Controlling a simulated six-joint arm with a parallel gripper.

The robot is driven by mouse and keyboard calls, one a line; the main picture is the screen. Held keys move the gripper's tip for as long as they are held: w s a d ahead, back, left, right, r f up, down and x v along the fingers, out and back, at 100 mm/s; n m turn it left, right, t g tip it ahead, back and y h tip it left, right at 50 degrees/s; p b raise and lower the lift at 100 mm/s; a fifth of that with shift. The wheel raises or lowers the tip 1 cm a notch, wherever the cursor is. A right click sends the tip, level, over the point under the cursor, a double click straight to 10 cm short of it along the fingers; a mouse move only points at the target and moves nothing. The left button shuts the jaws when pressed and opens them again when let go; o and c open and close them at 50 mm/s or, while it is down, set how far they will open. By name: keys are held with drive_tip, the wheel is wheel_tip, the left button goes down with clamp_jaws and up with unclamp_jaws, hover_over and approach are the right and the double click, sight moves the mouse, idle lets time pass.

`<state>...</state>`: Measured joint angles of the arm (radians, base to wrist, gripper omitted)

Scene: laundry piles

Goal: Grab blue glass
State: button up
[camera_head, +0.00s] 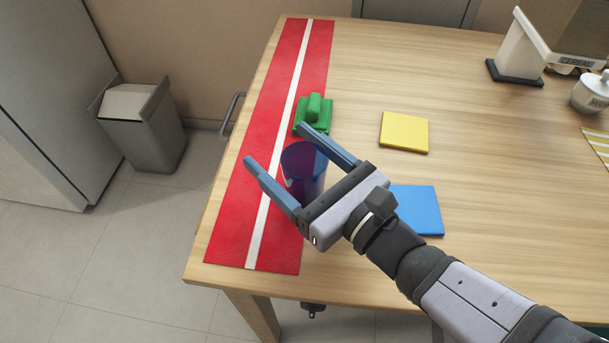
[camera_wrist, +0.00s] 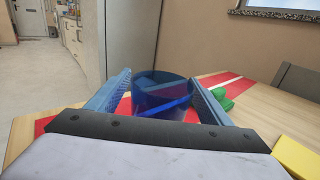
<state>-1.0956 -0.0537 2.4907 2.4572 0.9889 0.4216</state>
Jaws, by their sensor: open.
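The blue glass (camera_head: 303,170) is a dark blue, see-through cup standing upright at the right edge of the red runner on the table. My gripper (camera_head: 278,144) is open, with one blue-grey finger on each side of the glass. In the wrist view the glass (camera_wrist: 162,92) sits between the two fingers of my gripper (camera_wrist: 158,84). The fingers appear apart from its sides. The lower part of the glass is hidden by my gripper in both views.
A green block with a knob (camera_head: 313,112) lies just behind the glass. A yellow square (camera_head: 404,132) and a blue square (camera_head: 417,209) lie to the right. The red runner (camera_head: 262,205) has a white stripe. A cereal box (camera_head: 560,40) and a white lidded pot (camera_head: 592,92) stand far right.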

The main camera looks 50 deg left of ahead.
drive_tip(key=c, duration=1.2)
drive_tip(key=shift+c, duration=0.2)
wheel_tip(320, 180, up, 10)
drive_tip(key=p, duration=0.3)
